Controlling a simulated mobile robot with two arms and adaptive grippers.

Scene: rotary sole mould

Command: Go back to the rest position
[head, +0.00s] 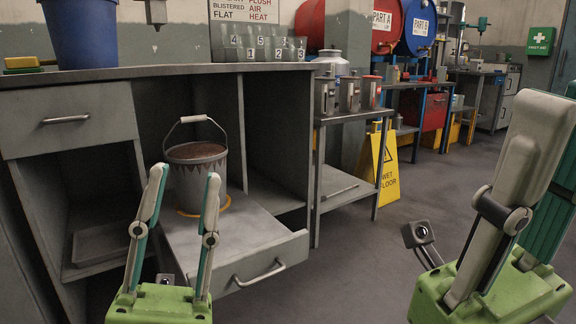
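My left gripper (184,178) points up at the lower left, its two fingers spread apart with nothing between them. It shows in front of the pulled-out drawer (245,238). A grey pail (198,178) with a raised handle and brownish contents stands upright behind the fingers, on the drawer, with a yellow-orange ring around its foot. The pail does not look held. My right gripper (556,95) is large and close at the right edge. Its fingers overlap and are partly cut off, so its opening is unclear.
A workbench (150,70) fills the left, bearing a blue bucket (82,32) and a row of numbered bins (265,48). A side shelf holds metal canisters (348,94). A yellow wet floor sign (385,170) stands beyond. Grey floor (350,255) lies open between my grippers.

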